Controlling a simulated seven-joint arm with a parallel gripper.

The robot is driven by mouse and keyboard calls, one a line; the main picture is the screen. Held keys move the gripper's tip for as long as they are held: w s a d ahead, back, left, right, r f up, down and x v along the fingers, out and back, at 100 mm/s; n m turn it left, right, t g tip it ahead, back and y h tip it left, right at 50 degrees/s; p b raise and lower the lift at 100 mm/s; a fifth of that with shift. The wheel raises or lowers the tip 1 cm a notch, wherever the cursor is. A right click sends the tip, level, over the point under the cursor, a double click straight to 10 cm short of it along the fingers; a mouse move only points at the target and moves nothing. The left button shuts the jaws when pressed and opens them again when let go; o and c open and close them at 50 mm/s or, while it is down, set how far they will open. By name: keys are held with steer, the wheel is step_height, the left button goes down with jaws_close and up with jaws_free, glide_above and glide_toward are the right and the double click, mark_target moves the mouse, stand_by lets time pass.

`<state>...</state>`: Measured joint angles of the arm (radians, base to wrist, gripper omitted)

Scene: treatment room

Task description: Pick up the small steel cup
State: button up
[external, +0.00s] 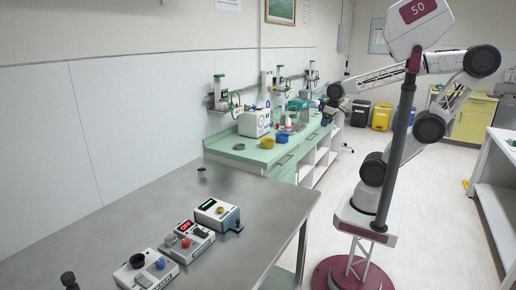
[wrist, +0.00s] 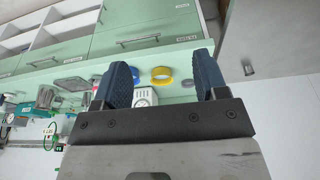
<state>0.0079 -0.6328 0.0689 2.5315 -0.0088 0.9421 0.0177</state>
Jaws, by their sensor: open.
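A small grey cup (external: 202,175), likely the steel cup, stands on the far end of the metal table (external: 130,215). It also shows in the wrist view (wrist: 248,70) on the grey surface at the right, outside and to the right of my fingers. My gripper (external: 329,107) is high over the green counter in the external view, well away from the cup. In the wrist view my gripper (wrist: 162,65) has its two dark blue fingers wide apart with nothing between them but the distant counter.
The green counter (external: 233,152) holds a yellow ring-shaped dish (external: 281,138), a blue one (external: 267,143), a grey one (external: 239,146) and a white device (external: 255,123). Several control boxes (external: 187,240) stand on the metal table's near part. Its middle is clear.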

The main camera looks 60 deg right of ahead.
steer(key=w+a+f+m+y, duration=0.25)
steer(key=w+a, duration=0.35)
steer(key=w, duration=0.4)
steer(key=w+a+f+m+y, duration=0.1)
steer(key=w+a+m+y, duration=0.25)
steer(key=w+a, duration=0.5)
steer(key=w+a+f+m+y, duration=0.25)
steer(key=w+a+m, duration=0.2)
steer(key=w, duration=0.65)
steer(key=w+a+f+m+t+y, duration=0.1)
steer(key=w+a+f+m, duration=0.25)
steer(key=w, duration=0.35)
steer(key=w+a+f+m+y, duration=0.2)
steer(key=w+a+f, duration=0.2)
steer(key=w, duration=0.2)
steer(key=m+t, duration=0.3)
steer(key=m, duration=0.4)
glide_toward(204, 172)
steer(key=w+f, duration=0.2)
steer(key=w, duration=0.1)
steer(key=shift+w+d, duration=0.15)
steer(key=shift+x, duration=1.25)
steer(key=shift+s+x, duration=0.2)
steer(key=shift+x, duration=2.45)
